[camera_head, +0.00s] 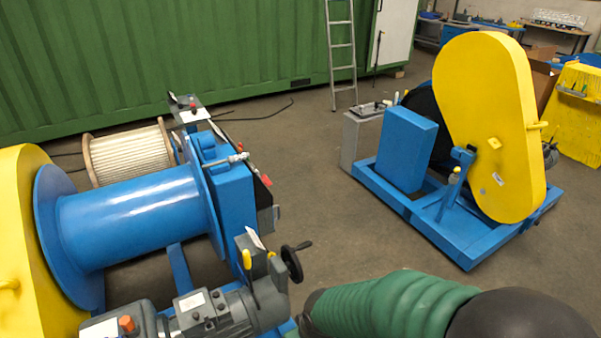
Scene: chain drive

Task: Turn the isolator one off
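I cannot tell for sure which part is isolator one. A small panel with a red knob (193,106) stands at the back of the blue winch drum (130,217). A grey cabinet (358,140) with small controls on top stands by the blue frame on the right. A grey gearmotor (215,312) with an orange-red knob (127,324) on the unit beside it is at the lower left. A green ribbed sleeve on my arm crosses the bottom right. Neither gripper shows in this view.
A large yellow chain guard (490,125) stands on the blue base frame (455,245). A black handwheel (293,262) sticks out beside the winch. A rope reel (130,155) and a ladder (341,55) are near the green container (180,50). Open floor (315,200) lies between the machines.

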